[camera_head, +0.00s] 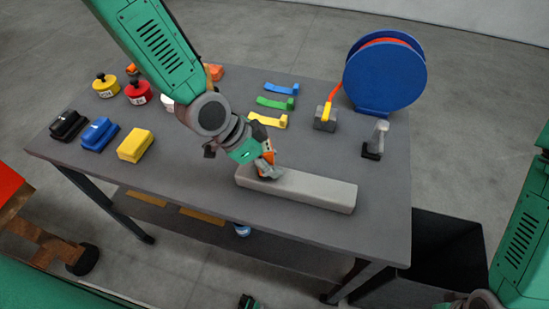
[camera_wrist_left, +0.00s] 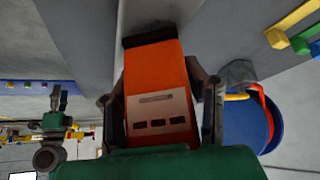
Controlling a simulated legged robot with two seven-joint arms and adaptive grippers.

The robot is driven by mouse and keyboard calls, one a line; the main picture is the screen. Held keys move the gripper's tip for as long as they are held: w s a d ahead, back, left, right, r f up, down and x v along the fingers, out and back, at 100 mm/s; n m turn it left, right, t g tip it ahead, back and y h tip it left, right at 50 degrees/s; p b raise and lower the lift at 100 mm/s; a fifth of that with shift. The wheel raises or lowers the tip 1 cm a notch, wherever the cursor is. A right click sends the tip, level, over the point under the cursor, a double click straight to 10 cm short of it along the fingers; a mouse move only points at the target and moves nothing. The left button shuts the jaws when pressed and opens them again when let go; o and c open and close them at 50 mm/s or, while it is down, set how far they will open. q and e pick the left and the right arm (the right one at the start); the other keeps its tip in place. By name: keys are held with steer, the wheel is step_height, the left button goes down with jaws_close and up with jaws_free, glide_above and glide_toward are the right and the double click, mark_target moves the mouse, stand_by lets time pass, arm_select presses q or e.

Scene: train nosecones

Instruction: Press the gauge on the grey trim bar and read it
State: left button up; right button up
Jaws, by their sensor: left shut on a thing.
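The grey trim bar (camera_head: 310,190) lies along the front of the table. My left gripper (camera_head: 266,170) is over the bar's left end, shut on the orange gauge (camera_head: 268,157). In the left wrist view the gauge (camera_wrist_left: 155,80) sits between the two fingers, its black end (camera_wrist_left: 150,36) towards a light grey surface. I cannot tell whether that end touches the bar. The gauge's pale panel shows dark rectangles and no legible reading.
A blue reel (camera_head: 385,75) stands at the back right of the table (camera_head: 220,185). Near it are a grey block (camera_head: 325,120) and a grey upright tool (camera_head: 376,140). Blue, green and yellow brackets lie behind the bar. Black, blue and yellow blocks and red and yellow weights sit left.

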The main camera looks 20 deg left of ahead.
arm_select(q)
steer(key=shift+a, duration=0.5)
steer(key=shift+d, duration=0.35)
steer(key=shift+d+f, duration=0.15)
steer(key=shift+d, duration=0.2)
steer(key=shift+a+f, duration=0.25)
steer(key=shift+a, duration=0.4)
arm_select(e)
steer(key=shift+a+f, duration=0.1)
steer(key=shift+a, duration=0.4)
arm_select(q)
steer(key=shift+d, duration=0.15)
arm_select(e)
steer(key=shift+d, duration=0.1)
arm_select(q)
steer(key=shift+d, duration=0.35)
arm_select(e)
steer(key=shift+d, duration=0.35)
arm_select(q)
steer(key=shift+a, duration=0.35)
arm_select(e)
steer(key=shift+a, duration=0.3)
arm_select(q)
steer(key=shift+s+d+f, duration=0.1)
steer(key=shift+f, duration=0.05)
arm_select(e)
steer(key=shift+d, duration=0.1)
